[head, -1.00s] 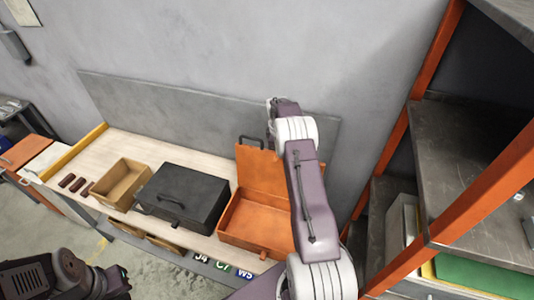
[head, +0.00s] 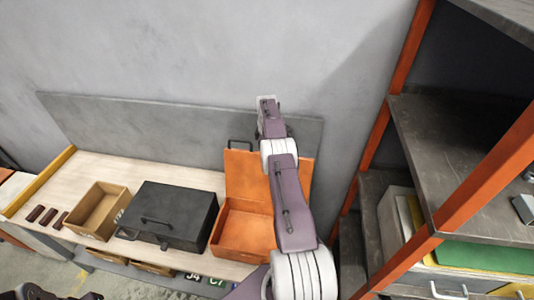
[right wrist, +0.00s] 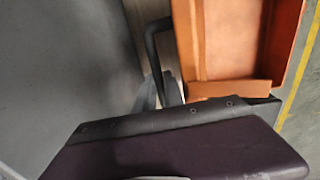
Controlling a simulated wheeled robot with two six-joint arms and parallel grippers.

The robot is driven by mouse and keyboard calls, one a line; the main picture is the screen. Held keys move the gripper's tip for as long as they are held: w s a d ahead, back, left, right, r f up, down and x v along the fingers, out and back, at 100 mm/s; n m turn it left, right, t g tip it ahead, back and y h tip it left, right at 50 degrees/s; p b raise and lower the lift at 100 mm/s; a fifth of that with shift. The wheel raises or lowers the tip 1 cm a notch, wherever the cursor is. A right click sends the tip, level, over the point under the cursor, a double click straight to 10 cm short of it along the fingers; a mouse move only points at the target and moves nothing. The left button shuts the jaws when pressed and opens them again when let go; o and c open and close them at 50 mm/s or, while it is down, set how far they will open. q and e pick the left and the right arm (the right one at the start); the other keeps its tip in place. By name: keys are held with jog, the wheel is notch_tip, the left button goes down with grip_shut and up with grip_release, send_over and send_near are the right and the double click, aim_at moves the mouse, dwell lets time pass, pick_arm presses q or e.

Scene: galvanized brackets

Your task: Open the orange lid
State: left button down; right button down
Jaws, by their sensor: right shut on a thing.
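The orange box stands on the bench, and its orange lid (head: 247,175) is swung up, standing roughly upright at the back of the open box body (head: 240,232). A dark loop handle (head: 240,143) sticks up past the lid's top edge. My right arm reaches over the box and hides part of the lid. In the right wrist view my right gripper (right wrist: 158,94) is shut on the dark handle (right wrist: 152,45), next to an orange panel (right wrist: 220,40). In the head view its fingers are hidden behind the arm. Only a sliver of my left arm shows at the bottom left.
A dark closed case (head: 172,212) stands left of the orange box. A cardboard bin (head: 97,208) and several dark red pieces (head: 46,217) lie further left. A grey backboard (head: 130,125) runs behind the bench. A shelf rack with orange posts (head: 395,100) stands at the right.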

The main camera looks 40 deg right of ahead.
jog(key=c, duration=1.5)
grip_release()
jog(key=shift+w+d+f, duration=0.1)
jog(key=shift+w+f, duration=0.05)
jog(key=shift+w, duration=0.1)
jog(key=shift+o, duration=0.2)
notch_tip(320, 180, up, 3)
jog(key=shift+r+b, duration=0.2)
jog(key=shift+b, duration=0.35)
jog(key=r, duration=0.2)
jog(key=r+p, duration=0.1)
jog(key=r, duration=0.3)
jog(key=shift+s+a+p, duration=0.2)
jog(key=shift+a+p, duration=0.15)
jog(key=shift+p, duration=0.05)
jog(key=shift+f, duration=0.15)
